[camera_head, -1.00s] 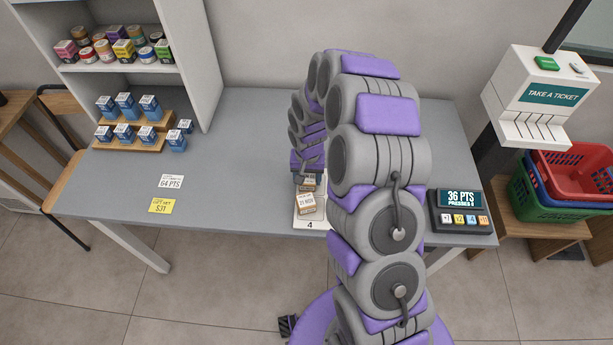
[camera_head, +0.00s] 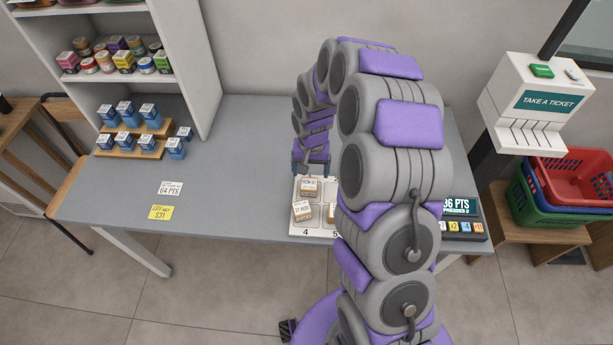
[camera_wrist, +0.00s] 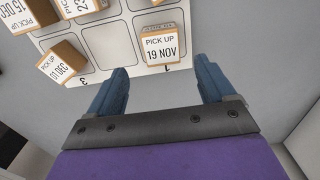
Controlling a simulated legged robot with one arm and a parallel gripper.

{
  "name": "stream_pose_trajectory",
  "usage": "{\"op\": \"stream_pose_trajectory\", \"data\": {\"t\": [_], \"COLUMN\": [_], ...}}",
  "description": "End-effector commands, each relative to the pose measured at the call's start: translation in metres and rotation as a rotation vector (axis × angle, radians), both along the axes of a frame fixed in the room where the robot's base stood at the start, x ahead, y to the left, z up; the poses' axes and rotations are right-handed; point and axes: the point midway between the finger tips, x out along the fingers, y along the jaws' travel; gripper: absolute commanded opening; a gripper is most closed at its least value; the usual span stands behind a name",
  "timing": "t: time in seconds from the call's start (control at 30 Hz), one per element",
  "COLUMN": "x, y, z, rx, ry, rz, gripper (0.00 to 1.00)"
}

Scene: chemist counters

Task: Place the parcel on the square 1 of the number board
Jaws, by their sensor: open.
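The small tan-and-white parcel labelled "PICK UP 19 NOV" (camera_wrist: 161,46) sits on the square marked 1 of the white number board (camera_wrist: 102,80) in the wrist view. In the head view this parcel (camera_head: 309,187) stands at the far left of the board (camera_head: 297,233), its label upside down. My gripper (camera_wrist: 163,72) is open and empty, its two blue fingers apart, pointing toward the parcel without touching it. In the head view my gripper (camera_head: 312,168) is just behind the board's far edge. My arm hides the board's right part.
Another parcel labelled "01 DEC" (camera_wrist: 62,62) stands near square 3, and more parcels are beyond it. A parcel (camera_head: 302,211) is on square 4. A points display (camera_head: 462,217) stands right of my arm.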

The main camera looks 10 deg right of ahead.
Motion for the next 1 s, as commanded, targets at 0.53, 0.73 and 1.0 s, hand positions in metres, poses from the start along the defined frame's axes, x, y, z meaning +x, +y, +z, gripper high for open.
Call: {"op": "stream_pose_trajectory", "data": {"t": [0.53,0.73,1.0], "x": [-0.001,-0.033,-0.115], "y": [0.006,0.006,0.014], "z": [0.051,0.088,0.156], "rx": [-0.006,0.003,0.0], "ry": [0.001,0.012,0.048], "rz": [0.005,0.054,0.161], "gripper": [0.83,0.83,0.83]}}
